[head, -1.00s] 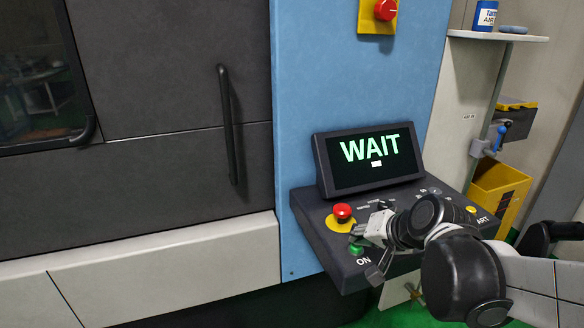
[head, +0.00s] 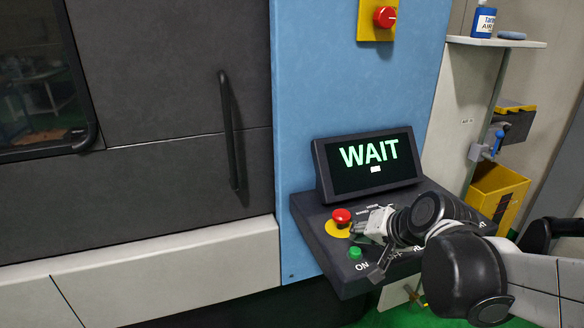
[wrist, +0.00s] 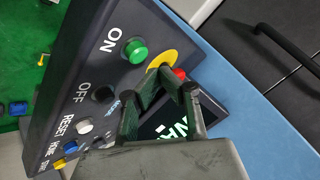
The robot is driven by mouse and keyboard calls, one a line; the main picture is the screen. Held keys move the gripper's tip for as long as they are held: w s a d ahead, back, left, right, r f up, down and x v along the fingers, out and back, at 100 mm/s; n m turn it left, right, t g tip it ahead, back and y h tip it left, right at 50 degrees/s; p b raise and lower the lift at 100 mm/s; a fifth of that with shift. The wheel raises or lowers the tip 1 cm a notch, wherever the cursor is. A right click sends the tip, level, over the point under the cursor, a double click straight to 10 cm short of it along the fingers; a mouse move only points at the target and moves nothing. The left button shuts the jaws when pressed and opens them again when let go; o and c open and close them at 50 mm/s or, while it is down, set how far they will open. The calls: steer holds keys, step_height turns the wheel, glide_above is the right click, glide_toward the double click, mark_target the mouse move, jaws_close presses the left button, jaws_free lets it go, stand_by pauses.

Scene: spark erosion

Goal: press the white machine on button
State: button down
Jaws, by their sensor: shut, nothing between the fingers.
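The green ON button (head: 355,252) stands on the dark sloping control panel, beside its white ON label. It also shows clearly in the wrist view (wrist: 135,50), uncovered. My gripper (head: 357,231) is over the panel, just above and right of the green button in the head view. In the wrist view the fingertips (wrist: 159,74) are shut and empty, in front of the yellow ring around the red stop button, to the right of the green button. I cannot tell whether the tips touch the panel.
The red mushroom button (head: 342,216) sits close behind the green one. The screen (head: 370,160) reads WAIT. In the wrist view a black OFF button (wrist: 103,94), a white RESET button (wrist: 85,127) and further buttons line the panel. A door handle (head: 230,130) is at the left.

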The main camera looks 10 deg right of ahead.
mark_target(357, 252)
steer(key=shift+r+p, duration=1.55)
steer(key=shift+r, duration=0.55)
steer(key=shift+s+f, duration=0.1)
steer(key=s+f+n+h+b, duration=0.1)
steer(key=s+f+n+b, duration=0.1)
steer(key=s, duration=0.5)
steer(key=s+f+n+g+h+b, duration=0.1)
steer(key=s+f+n+h+b, duration=0.1)
steer(key=s+b, duration=0.3)
steer(key=shift+s+f+n+g, duration=0.3)
steer(key=shift+s+f+n, duration=0.3)
steer(key=shift+s+f, duration=0.35)
